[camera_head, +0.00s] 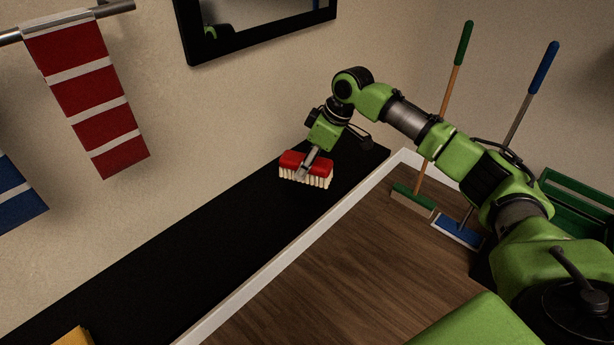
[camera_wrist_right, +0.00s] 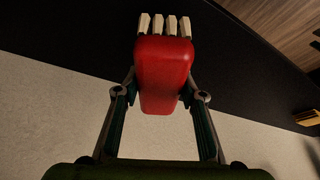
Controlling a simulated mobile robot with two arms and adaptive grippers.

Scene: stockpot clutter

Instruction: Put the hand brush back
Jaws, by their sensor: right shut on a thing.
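The hand brush (camera_head: 306,162) has a red body and pale bristles. It is in my right gripper (camera_head: 312,157), over the far part of the black shelf (camera_head: 180,250), with its bristles pointing down. In the right wrist view the red brush body (camera_wrist_right: 163,72) sits between the two fingers (camera_wrist_right: 163,100), with the pale bristles at the top. My right gripper is shut on the brush. I cannot tell whether the bristles touch the shelf. My left gripper is not in view.
Striped towels (camera_head: 88,90) hang from a rail at the left. A black-framed mirror (camera_head: 255,28) is on the wall. A yellow thing (camera_head: 72,337) lies at the near shelf end. The shelf's middle is clear.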

